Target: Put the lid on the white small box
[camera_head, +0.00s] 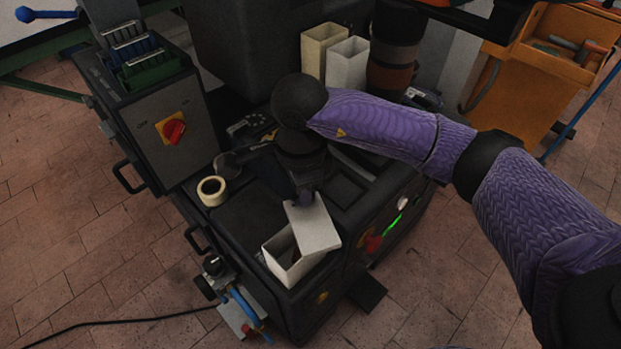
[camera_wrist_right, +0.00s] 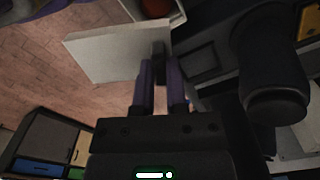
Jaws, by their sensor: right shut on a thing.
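The white small box (camera_head: 285,265) stands open at the front corner of the dark machine top in the head view. Something reddish-brown shows inside it. My right gripper (camera_head: 303,194) is shut on the flat white lid (camera_head: 314,226) by its edge. The lid is tilted and overlaps the right part of the box opening in the head view; whether it touches the box I cannot tell. In the right wrist view the lid (camera_wrist_right: 105,53) reaches out to the left from the fingertips (camera_wrist_right: 159,62). My left gripper is not in view.
A tape roll (camera_head: 211,190) lies left of the arm on the machine top. Two taller pale containers (camera_head: 322,48) (camera_head: 347,62) stand at the back. A red switch (camera_head: 173,130) is on the control box at left. Buttons (camera_head: 374,243) line the machine's right front.

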